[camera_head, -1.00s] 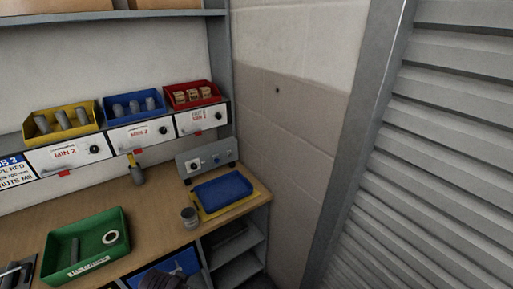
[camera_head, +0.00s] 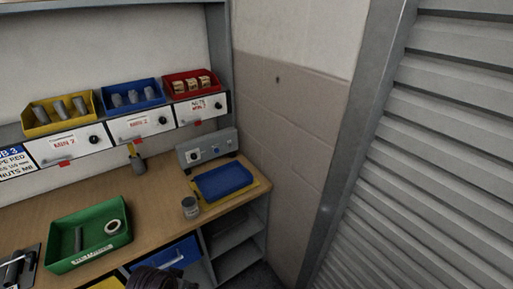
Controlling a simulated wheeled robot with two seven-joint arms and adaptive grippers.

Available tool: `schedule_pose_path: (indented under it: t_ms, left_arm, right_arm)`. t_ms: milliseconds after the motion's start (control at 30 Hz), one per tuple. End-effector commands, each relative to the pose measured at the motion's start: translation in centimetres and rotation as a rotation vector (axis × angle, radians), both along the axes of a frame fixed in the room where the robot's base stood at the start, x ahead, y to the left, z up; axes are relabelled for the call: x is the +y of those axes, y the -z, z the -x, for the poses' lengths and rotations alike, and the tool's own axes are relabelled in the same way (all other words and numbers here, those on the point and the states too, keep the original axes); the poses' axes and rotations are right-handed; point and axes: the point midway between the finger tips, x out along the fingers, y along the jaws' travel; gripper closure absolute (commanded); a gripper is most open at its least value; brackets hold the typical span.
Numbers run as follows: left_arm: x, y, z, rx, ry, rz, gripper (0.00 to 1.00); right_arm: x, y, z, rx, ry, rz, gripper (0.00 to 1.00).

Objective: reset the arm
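A dark, rounded part (camera_head: 162,281) shows at the bottom edge, in front of the blue drawer (camera_head: 180,254). It looks like part of one of my arms, but I cannot tell which. The frame cuts it off, and no gripper fingertips show. I see nothing held.
Yellow (camera_head: 36,132), blue (camera_head: 108,106) and red (camera_head: 168,90) bins stand behind.

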Motion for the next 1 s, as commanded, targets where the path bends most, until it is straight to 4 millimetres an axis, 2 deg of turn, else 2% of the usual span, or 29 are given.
schedule_pose_path:
  t_ms: [267, 633, 1000]
  left_arm:
    - [-0.2, 4.4, -0.7, 0.015, 0.002, -0.001, 0.51]
    - [-0.3, 14.1, -0.7, 0.049, 0.008, -0.003, 0.51]
    - [-0.1, 23.4, 1.1, 0.079, 0.012, -0.005, 0.51]
  right_arm:
    - [0.0, 0.0, 0.0, 0.0, 0.0, 0.0, 0.6]
    - [0.2, 0.0, 0.0, -0.001, 0.001, -0.002, 0.6]
    - [0.5, 0.0, 0.0, 0.0, 0.002, -0.005, 0.6]
